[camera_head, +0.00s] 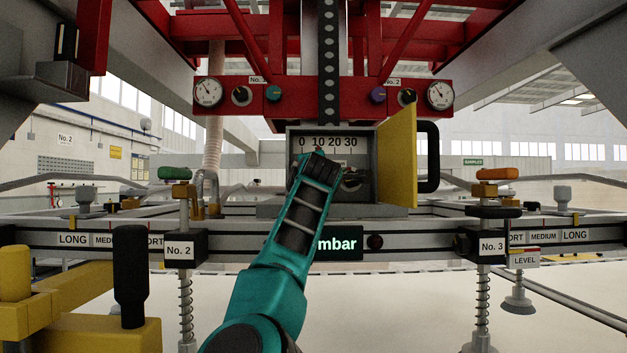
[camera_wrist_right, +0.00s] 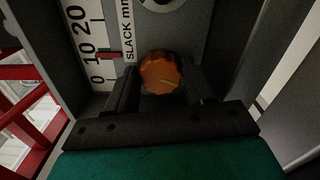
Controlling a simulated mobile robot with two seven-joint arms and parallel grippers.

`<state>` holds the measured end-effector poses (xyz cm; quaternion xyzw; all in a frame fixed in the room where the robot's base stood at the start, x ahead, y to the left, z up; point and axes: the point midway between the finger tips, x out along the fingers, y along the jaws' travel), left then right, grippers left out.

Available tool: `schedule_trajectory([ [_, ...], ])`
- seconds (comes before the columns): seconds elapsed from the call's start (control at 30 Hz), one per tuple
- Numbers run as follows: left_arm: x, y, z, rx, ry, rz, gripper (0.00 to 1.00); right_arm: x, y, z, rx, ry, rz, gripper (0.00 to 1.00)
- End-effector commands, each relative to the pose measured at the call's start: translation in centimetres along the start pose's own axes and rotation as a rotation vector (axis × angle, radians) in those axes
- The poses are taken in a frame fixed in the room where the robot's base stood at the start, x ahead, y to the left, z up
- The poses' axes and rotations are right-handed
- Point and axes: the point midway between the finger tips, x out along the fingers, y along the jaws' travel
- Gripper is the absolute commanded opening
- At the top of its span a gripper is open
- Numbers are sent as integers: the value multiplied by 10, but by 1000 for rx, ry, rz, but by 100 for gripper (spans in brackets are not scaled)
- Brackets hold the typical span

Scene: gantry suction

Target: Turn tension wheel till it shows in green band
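The tension wheel is an orange knob (camera_wrist_right: 160,73) with a pale mark, in the right wrist view. The two dark fingers of my right gripper (camera_wrist_right: 160,78) stand either side of it, with narrow dark gaps. In the head view the end of my right arm with its gripper (camera_head: 330,170) reaches into a grey box (camera_head: 300,207) and hides the wheel. The scale (camera_head: 326,141) reads 0 to 30. In the wrist view the slack scale (camera_wrist_right: 88,45) has a red pointer (camera_wrist_right: 108,53) near 10. I cannot make out the green band clearly. My left gripper is out of view.
A yellow door (camera_head: 399,158) with a black handle (camera_head: 430,157) stands open at the box's right. A grey beam carries the No. 2 block (camera_head: 180,249) and No. 3 block (camera_head: 486,246). A red frame with gauges (camera_head: 209,92) hangs above. A pale sheet lies below.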

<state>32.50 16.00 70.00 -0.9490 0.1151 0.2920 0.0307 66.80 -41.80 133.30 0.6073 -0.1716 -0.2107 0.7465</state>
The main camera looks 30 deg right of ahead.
Motion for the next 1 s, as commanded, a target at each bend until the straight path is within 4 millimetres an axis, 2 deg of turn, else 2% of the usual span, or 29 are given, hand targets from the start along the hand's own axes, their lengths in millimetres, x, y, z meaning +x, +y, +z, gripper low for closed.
schedule_trajectory([
  [0.3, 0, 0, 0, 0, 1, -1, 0, -1, 0, 0, -1, 0, 0, 59],
  [0.47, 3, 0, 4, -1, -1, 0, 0, -12, -1, -1, 1, 0, 0, 59],
  [0.67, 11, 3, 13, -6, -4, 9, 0, -47, -5, -1, -3, -3, 2, 59],
  [1.0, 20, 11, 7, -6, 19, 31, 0, -107, -3, 0, -1, -1, 1, 59],
])
